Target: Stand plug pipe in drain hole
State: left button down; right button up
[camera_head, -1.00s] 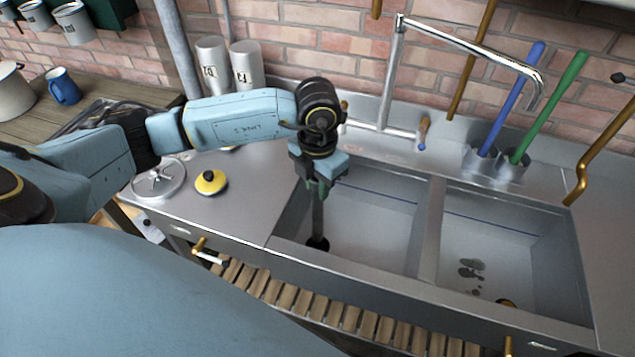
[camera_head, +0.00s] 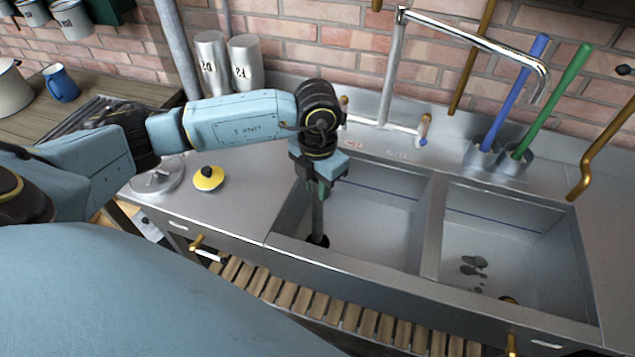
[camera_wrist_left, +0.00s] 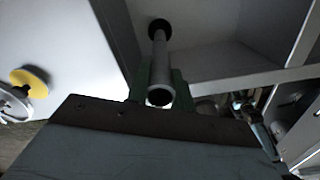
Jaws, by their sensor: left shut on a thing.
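The plug pipe (camera_head: 317,219) is a grey tube with a dark foot, close to upright in the left basin (camera_head: 372,225) of the double sink. My left gripper (camera_head: 318,190) is shut on its upper part. In the left wrist view the pipe (camera_wrist_left: 159,70) runs from between the green fingers (camera_wrist_left: 160,88) down to its dark foot (camera_wrist_left: 159,25). The foot is low in the basin near its front left corner. The drain hole there is hidden, so I cannot tell whether the foot is in it. My right gripper is not in view.
A tap (camera_head: 470,45) arches over the sink. Blue (camera_head: 515,95) and green (camera_head: 552,100) handles stand in cups behind the right basin (camera_head: 510,245). A yellow disc (camera_head: 208,178) and a metal lid (camera_head: 157,177) lie on the left drainboard.

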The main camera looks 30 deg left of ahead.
aim_at(317, 196)
pick_arm(q)
jog(key=shift+f+b, duration=1.45)
jog(key=shift+f, duration=0.4)
jog(key=c, duration=1.1)
grip_release()
notch_tip(317, 196, up, 14)
jog(key=shift+f+p, duration=0.25)
jog(key=shift+p, duration=0.15)
